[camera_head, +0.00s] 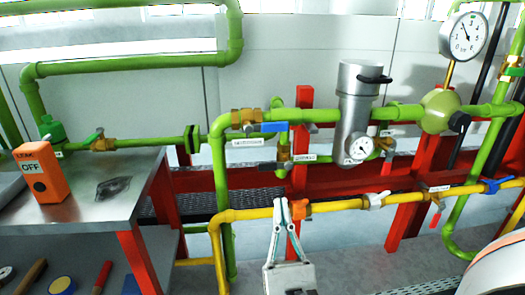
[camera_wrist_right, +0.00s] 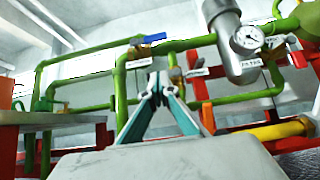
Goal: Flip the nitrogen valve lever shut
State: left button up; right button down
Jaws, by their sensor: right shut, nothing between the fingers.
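Several valve levers sit on the pipes, each with a small label too small to read, so I cannot tell which is the nitrogen one. A blue lever (camera_head: 275,127) lies along the upper green pipe; it also shows in the wrist view (camera_wrist_right: 154,38). An orange handle (camera_head: 298,208), a white handle (camera_head: 377,200), a red lever (camera_head: 436,220) and another blue lever (camera_head: 497,185) sit along the yellow pipe. My right gripper (camera_head: 280,204) is shut and empty, its tips appearing just left of the orange handle. In the wrist view the gripper (camera_wrist_right: 157,83) appears below the blue lever. My left gripper is out of view.
A metal table (camera_head: 95,210) with an orange lockout box (camera_head: 41,172) stands at the left. A silver cylinder (camera_head: 355,110) with a gauge, red posts and a round gauge (camera_head: 463,36) stand behind and right. Tools lie on the lower shelf.

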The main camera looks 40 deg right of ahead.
aim_at(266, 128)
jog(key=shift+r, duration=0.1)
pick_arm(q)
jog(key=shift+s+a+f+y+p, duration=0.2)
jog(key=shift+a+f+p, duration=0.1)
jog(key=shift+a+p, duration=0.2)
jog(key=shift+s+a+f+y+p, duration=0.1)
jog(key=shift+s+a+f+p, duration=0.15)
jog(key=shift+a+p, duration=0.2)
pick_arm(e)
jog(key=s+a+r+x, duration=0.1)
jog(key=r+x, duration=0.1)
jog(key=x, duration=1)
jog(key=shift+s+d+r, duration=0.15)
jog(key=shift+d+r, duration=0.05)
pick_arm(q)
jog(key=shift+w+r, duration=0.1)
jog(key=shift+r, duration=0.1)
